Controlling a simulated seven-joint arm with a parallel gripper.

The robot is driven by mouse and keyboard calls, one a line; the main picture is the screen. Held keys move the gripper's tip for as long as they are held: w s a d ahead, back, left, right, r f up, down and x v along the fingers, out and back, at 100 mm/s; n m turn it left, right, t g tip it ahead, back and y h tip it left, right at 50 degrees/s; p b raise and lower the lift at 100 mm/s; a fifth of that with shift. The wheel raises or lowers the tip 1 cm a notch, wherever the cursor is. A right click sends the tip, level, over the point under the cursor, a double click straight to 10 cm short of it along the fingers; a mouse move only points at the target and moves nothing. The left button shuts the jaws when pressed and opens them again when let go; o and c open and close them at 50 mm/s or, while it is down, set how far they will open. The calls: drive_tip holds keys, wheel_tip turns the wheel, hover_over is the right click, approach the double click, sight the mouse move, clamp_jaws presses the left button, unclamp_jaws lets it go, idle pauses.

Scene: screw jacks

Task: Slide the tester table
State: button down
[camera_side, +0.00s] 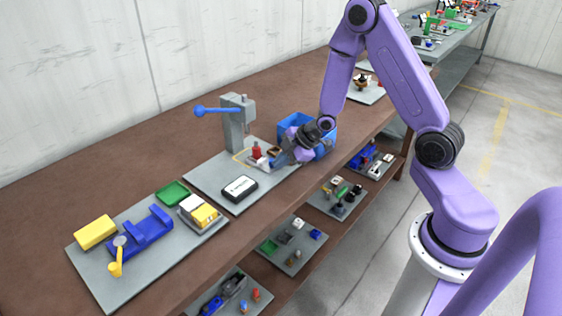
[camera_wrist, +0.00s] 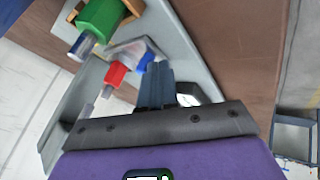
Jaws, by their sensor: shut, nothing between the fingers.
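A grey tester (camera_side: 233,128) with a blue lever stands upright on a grey plate (camera_side: 208,177) on the brown bench. A red part (camera_side: 256,150) sits near its foot, beside small white and dark parts. I cannot tell for certain which piece is the tester table. My gripper (camera_side: 281,158) is low over the right end of this plate, right of the red part. In the wrist view its dark fingers (camera_wrist: 156,72) are shut together with nothing between them. They are close to a blue part (camera_wrist: 145,61) and a red part (camera_wrist: 115,74). Contact cannot be told.
A blue bin (camera_side: 293,126) stands close behind my gripper. A black-and-white box (camera_side: 239,188) lies on the plate's front. Another plate holds a blue vise (camera_side: 142,232), yellow blocks and a green tray. A green part (camera_wrist: 101,17) shows in the wrist view.

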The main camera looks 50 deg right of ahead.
sight(261, 164)
drive_tip(key=shift+w, duration=0.1)
drive_tip(key=shift+w, duration=2.05)
